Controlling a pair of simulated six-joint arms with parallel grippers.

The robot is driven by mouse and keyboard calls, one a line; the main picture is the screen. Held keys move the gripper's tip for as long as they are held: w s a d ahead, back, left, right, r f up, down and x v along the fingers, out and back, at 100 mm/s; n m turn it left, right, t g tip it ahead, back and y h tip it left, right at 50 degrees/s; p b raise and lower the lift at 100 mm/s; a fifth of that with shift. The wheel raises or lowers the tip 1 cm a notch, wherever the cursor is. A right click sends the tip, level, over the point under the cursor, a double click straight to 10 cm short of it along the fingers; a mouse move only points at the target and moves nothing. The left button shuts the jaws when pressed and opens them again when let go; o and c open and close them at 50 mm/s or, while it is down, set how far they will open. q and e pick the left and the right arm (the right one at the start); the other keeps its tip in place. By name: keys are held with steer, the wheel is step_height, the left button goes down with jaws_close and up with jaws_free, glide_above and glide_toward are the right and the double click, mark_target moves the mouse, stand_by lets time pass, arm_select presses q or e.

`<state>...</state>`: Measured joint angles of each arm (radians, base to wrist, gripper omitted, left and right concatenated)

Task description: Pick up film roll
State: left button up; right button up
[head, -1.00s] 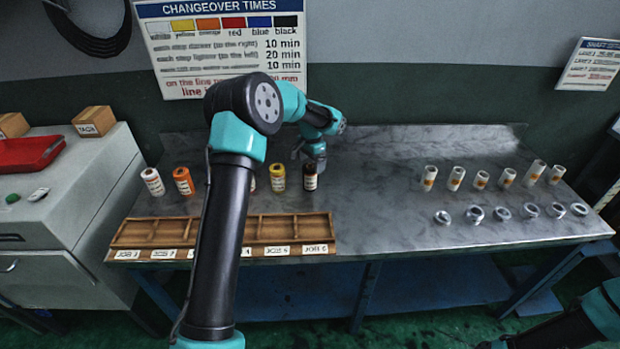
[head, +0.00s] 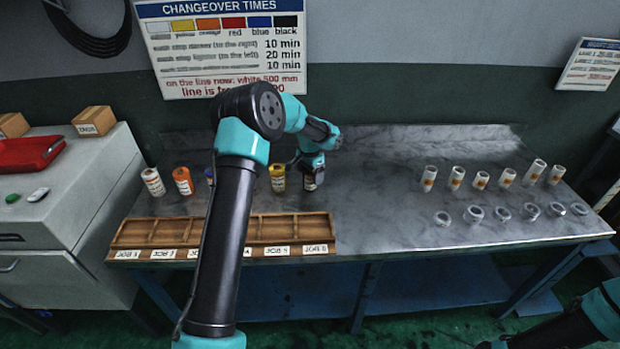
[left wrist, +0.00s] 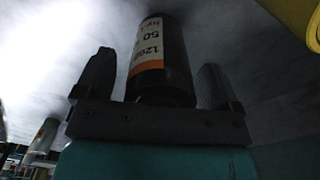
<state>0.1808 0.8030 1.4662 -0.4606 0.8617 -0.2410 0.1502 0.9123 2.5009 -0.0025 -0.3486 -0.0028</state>
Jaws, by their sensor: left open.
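A black film roll (head: 310,183) with a white and orange label stands on the marble-like bench behind the right end of the wooden tray. My left gripper (head: 312,171) is open around its upper part in the head view. In the left wrist view the black roll (left wrist: 160,60) stands between the two spread fingers, with gaps visible on both sides. A yellow roll (head: 277,179) stands just left of it. Orange (head: 183,181), white (head: 153,182) and partly hidden blue (head: 209,176) rolls stand farther left. My right gripper is not visible.
The wooden tray (head: 222,252) with labelled compartments lies along the front left edge, partly hidden by my left arm. Several white cylinders (head: 456,178) and metal rings (head: 474,214) stand on the right. The bench's middle is clear.

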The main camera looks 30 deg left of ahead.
arm_select(q)
steer(key=c, duration=1.1)
steer(key=shift+r, duration=0.1)
steer(key=shift+r, duration=1.8)
steer(key=s+d, duration=0.2)
steer(key=s, duration=0.2)
steer(key=s+d+r, duration=0.1)
steer(key=s+d, duration=0.2)
steer(key=s, duration=0.2)
steer(key=s+d, duration=0.3)
steer(key=s, duration=0.1)
steer(key=shift+s+d+r, duration=0.15)
steer(key=shift+s+d, duration=0.05)
steer(key=shift+s, duration=0.1)
